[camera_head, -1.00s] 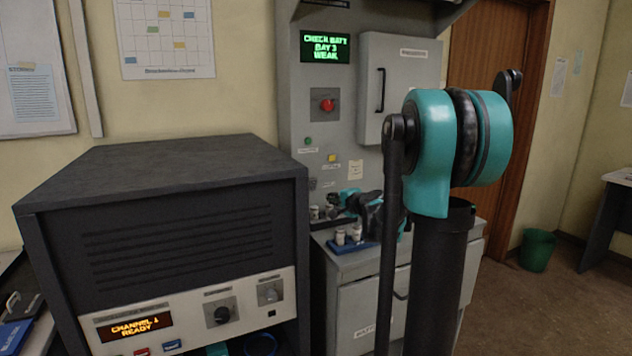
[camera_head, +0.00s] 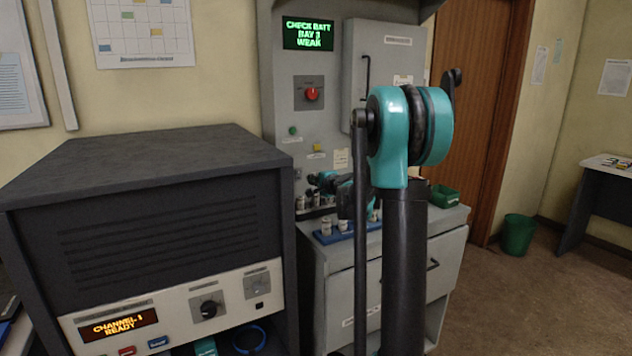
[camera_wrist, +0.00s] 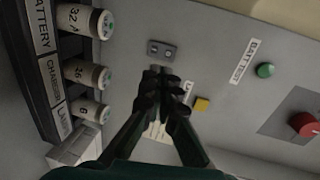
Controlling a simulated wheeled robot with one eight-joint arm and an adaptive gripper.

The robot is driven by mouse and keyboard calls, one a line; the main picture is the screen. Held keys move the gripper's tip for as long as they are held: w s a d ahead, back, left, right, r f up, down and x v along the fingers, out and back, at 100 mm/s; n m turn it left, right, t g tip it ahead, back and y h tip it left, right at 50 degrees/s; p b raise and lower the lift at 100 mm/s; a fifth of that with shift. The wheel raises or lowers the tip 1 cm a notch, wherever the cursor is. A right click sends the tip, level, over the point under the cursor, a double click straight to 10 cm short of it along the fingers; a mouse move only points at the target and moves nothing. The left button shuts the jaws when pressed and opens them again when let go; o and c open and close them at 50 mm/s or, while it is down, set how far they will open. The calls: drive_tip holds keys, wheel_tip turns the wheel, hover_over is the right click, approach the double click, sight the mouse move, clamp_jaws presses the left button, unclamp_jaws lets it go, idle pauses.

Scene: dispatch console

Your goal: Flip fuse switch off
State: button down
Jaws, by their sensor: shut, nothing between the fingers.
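I cannot tell which part is the fuse switch. The grey wall panel carries a red knob (camera_head: 312,94), a green button (camera_head: 293,130) and a yellow button (camera_head: 317,148). In the wrist view a small grey plate with two dark spots (camera_wrist: 161,50) sits just beyond the fingertips of my gripper (camera_wrist: 162,78), which is shut and empty. White fuse cylinders marked 32A (camera_wrist: 84,20), 16 (camera_wrist: 88,73) and 6 (camera_wrist: 90,111) stand left of it. In the head view my arm partly hides my gripper, low against the panel. Contact with the panel is unclear.
A grey cabinet (camera_head: 386,60) with a dark handle hangs on the panel. Below, a counter holds a blue tray (camera_head: 334,236) of white cylinders and a green bin (camera_head: 443,196). A dark console (camera_head: 160,220) stands at left. Floor is open at right, near a green wastebasket (camera_head: 518,235).

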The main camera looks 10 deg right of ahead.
sight(299, 171)
drive_tip(key=x, duration=0.6)
drive_tip(key=shift+r, duration=0.35)
drive_tip(key=shift+w+a+r, duration=0.1)
drive_tip(key=shift+w+a, duration=0.2)
drive_tip(key=shift+w, duration=0.55)
drive_tip(key=shift+w+a+r, duration=0.15)
drive_tip(key=shift+w+r, duration=0.1)
drive_tip(key=shift+w, duration=0.25)
drive_tip(key=shift+s, duration=0.1)
